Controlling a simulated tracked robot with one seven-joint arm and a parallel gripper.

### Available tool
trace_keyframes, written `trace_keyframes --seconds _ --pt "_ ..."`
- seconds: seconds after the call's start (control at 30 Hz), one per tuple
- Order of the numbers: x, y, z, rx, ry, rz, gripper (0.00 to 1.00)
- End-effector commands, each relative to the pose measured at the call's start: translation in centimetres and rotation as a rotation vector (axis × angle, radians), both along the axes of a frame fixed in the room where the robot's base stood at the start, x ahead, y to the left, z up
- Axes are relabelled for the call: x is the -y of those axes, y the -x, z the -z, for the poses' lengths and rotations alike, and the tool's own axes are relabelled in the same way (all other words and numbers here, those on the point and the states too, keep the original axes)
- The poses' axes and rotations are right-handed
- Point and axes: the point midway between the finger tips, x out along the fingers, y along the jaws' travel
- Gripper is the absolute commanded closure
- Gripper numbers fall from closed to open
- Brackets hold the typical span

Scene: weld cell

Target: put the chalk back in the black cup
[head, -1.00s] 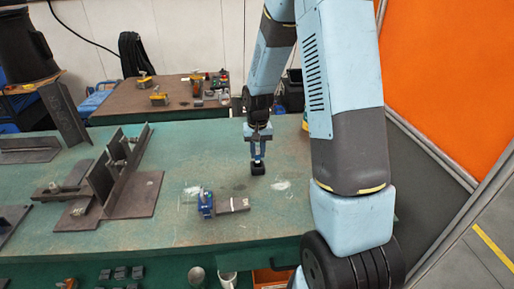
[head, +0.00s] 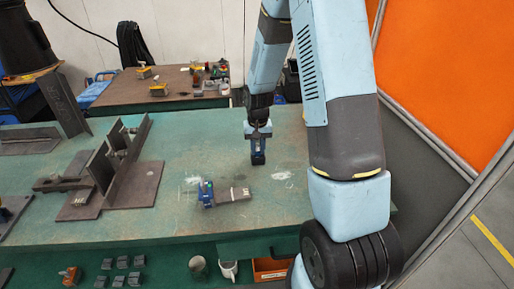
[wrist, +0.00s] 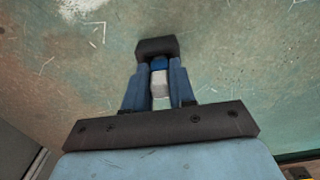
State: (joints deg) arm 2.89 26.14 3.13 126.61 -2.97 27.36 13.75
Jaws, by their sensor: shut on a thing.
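The black cup (head: 258,160) stands on the green bench, directly below my gripper (head: 258,151). In the wrist view my gripper (wrist: 160,80) is shut, its two blue fingers on either side of the white chalk (wrist: 159,86). A blue part shows just beyond the white, against the dark cup (wrist: 156,46). The chalk lines up with the cup. I cannot tell how far its lower end is inside, because the fingers and the chalk hide the opening.
A blue clamp (head: 206,193) and a flat steel piece (head: 234,194) lie in front of the cup. Welded steel plates (head: 125,165) stand to the left. A second table (head: 165,92) is behind.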

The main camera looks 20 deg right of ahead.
Motion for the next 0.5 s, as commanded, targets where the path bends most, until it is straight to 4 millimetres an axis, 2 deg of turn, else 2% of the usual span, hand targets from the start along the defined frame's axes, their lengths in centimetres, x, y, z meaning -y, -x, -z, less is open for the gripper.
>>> trace_keyframes --seconds 0.5 --pt "0.06 -0.01 0.31 0.000 0.000 0.001 1.00"
